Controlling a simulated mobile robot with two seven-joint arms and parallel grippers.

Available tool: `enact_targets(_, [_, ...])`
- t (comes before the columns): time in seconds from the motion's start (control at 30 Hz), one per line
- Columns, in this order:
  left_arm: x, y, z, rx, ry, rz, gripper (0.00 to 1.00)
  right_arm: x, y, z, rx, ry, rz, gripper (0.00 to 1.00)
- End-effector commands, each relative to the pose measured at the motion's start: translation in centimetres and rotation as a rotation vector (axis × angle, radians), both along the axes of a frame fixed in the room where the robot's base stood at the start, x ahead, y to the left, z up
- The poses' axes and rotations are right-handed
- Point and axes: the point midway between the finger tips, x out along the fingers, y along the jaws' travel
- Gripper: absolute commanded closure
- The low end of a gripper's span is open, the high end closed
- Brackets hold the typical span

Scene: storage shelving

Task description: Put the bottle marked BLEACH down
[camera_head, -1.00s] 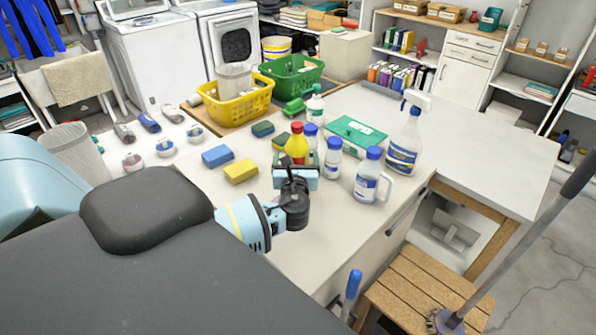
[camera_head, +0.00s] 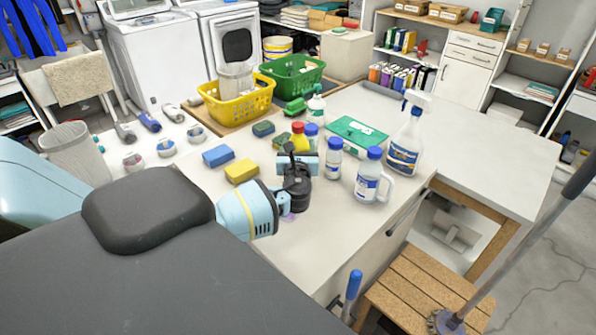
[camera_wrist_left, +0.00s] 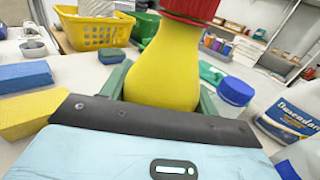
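A yellow bottle (camera_head: 298,145) with a red cap is at the front of the counter; I cannot read a BLEACH mark on it. My left gripper (camera_head: 306,160) is at this bottle and hides its lower part in the head view. In the left wrist view the yellow bottle (camera_wrist_left: 165,70) stands close to my palm, with a greenish finger on each side; its cap is cut off at the top. Whether the fingers press on it, and whether its base touches the counter, is hidden. My right gripper is not in view.
White bottles with blue caps (camera_head: 333,160), a white jug (camera_head: 370,180) and a spray bottle (camera_head: 408,140) stand to the right. Blue (camera_head: 218,156) and yellow (camera_head: 242,171) sponges lie left. Yellow (camera_head: 237,105) and green (camera_head: 292,78) baskets stand behind. The right worktop (camera_head: 490,145) is largely clear.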

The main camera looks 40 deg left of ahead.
Motion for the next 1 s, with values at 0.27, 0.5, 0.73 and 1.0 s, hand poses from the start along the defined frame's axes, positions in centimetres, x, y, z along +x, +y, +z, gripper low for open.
enact_targets(0.27, [0.0,0.0,0.0,0.001,0.001,-0.001,0.81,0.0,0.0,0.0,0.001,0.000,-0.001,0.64])
enact_targets(0.5, [0.0,0.0,0.2,0.002,-0.004,0.000,1.00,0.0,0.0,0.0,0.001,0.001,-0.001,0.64])
enact_targets(0.73, [0.0,0.0,0.3,0.002,-0.004,0.000,1.00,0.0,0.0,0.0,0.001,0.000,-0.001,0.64])
enact_targets(1.0, [0.1,0.1,2.9,0.002,-0.012,0.000,1.00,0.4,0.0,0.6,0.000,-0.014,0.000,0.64])
